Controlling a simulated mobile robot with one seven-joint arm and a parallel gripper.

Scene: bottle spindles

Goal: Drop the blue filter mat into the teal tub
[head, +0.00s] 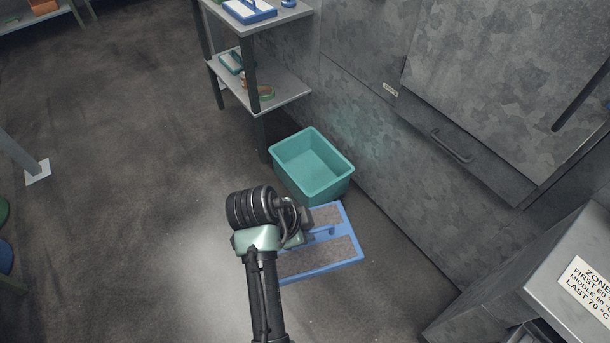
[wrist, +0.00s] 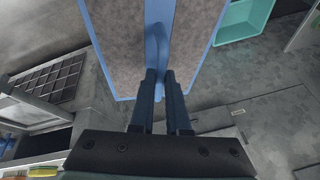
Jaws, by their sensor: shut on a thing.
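The blue filter mat (head: 349,250) is a blue frame with grey-brown panels and a raised blue middle bar. My gripper (head: 306,238) is shut on that bar and partly hides the mat in the head view. In the wrist view the mat (wrist: 112,45) fills the top middle, with my gripper's fingers (wrist: 161,85) closed on its blue bar. The teal tub (head: 312,164) stands on the floor just beyond the mat in the head view. It looks empty. A corner of the tub (wrist: 245,20) shows at the upper right of the wrist view. I cannot tell the mat's height.
A shelf unit (head: 288,88) with a blue-framed item (head: 248,10) on top stands behind the tub. A grey cabinet wall with a handle (head: 452,146) runs along the right. A grey box with a sign (head: 588,288) is at lower right. Open floor (head: 130,170) lies left.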

